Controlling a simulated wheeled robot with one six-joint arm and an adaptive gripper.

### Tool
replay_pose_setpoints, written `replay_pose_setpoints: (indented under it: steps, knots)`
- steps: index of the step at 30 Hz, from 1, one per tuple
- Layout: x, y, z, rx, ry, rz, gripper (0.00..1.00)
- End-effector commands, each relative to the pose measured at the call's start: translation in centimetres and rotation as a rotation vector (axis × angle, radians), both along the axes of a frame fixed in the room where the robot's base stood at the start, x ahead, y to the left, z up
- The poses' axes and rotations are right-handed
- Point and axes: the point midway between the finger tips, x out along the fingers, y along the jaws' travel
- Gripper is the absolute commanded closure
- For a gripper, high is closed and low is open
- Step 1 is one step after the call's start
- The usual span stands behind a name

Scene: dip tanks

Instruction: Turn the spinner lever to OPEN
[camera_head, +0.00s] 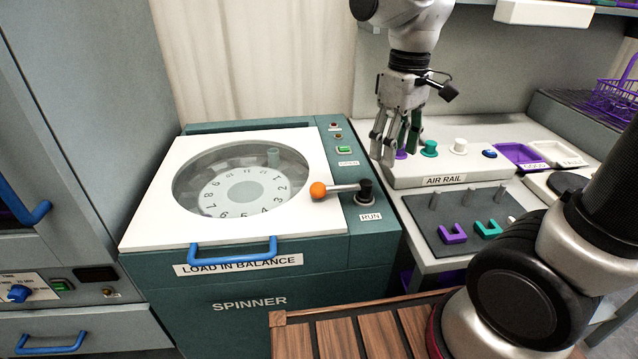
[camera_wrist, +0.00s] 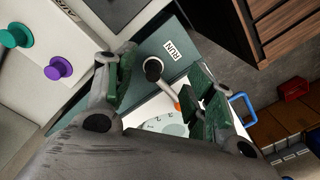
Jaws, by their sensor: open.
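The spinner (camera_head: 262,305) is a green cabinet with a white lid and a round window. Its lever (camera_head: 342,189) is a metal rod with an orange ball at its left end and a black pivot at its right end. The rod points left, above the RUN label (camera_head: 370,217); a second, blurred label (camera_head: 348,163), which looks like OPEN, sits behind it. My gripper (camera_head: 394,150) is open and empty, above and to the right of the lever, not touching it. In the wrist view the lever (camera_wrist: 165,84) shows between the fingers, with the ball partly hidden by a finger.
A blue handle (camera_head: 233,250) crosses the lid's front edge. To the right, the air rail (camera_head: 445,181) carries coloured knobs, and a grey panel (camera_head: 430,232) holds purple and teal U-shaped pieces. A wooden slatted surface (camera_head: 340,336) lies in front. A grey cabinet stands left.

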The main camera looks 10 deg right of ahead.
Motion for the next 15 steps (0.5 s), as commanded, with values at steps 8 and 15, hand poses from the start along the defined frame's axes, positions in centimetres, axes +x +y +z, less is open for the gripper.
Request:
replay_pose_setpoints:
  steps: [8, 15]
  knots:
    - [4.0, 11.3, -4.4, -0.018, 0.163, 0.604, 0.46]
    - [6.3, 14.3, -3.3, 0.052, 0.156, 1.012, 0.46]
